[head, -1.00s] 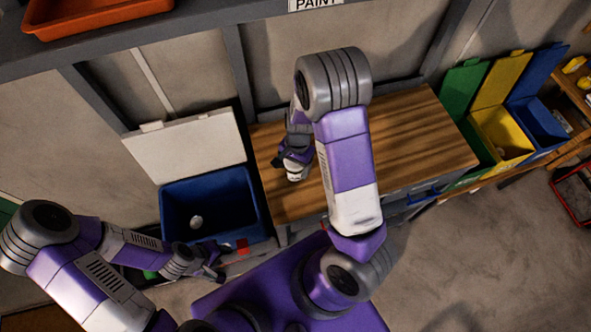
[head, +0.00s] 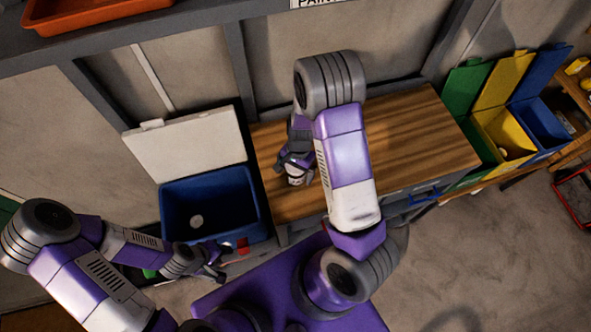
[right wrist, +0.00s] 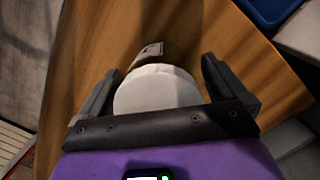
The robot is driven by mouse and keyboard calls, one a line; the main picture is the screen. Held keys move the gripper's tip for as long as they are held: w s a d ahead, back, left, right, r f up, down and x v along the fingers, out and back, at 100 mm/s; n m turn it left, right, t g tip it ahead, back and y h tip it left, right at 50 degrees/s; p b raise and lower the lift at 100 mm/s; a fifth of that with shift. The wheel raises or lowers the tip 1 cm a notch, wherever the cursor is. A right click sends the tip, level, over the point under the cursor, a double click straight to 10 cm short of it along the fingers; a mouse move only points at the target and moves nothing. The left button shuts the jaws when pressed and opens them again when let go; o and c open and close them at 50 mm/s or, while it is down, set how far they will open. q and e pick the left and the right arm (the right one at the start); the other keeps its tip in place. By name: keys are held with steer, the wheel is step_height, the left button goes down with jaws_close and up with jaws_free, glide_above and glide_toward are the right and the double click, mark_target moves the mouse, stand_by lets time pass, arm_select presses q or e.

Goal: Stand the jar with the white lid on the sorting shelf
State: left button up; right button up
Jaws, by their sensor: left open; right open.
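The jar with the white lid (head: 296,180) stands on the wooden workbench near its left end, partly covered by my right gripper (head: 293,167) in the head view. In the right wrist view its round white lid (right wrist: 157,90) lies between the two fingers of my open right gripper (right wrist: 160,75), with a gap visible on the right side. A bit of label shows beyond the lid. My left gripper (head: 216,274) is open and empty, low in front of the blue bin. A grey shelf (head: 180,32) with a PAINT sign runs along the top; I cannot tell if it is the sorting shelf.
The wooden workbench (head: 415,140) is otherwise clear. A blue bin (head: 240,205) with a raised white lid stands left of it, holding a small pale object. Green, yellow and blue bins (head: 500,125) stand to the right. An orange tray (head: 90,12) sits on the upper shelf.

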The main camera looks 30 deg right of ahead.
steer(key=shift+r, duration=0.3)
steer(key=r, duration=0.4)
steer(key=d+r+p, duration=0.1)
steer(key=r, duration=0.2)
steer(key=w+r+p, duration=0.1)
steer(key=r, duration=0.3)
steer(key=shift+d+r, duration=0.25)
steer(key=shift+r, duration=0.05)
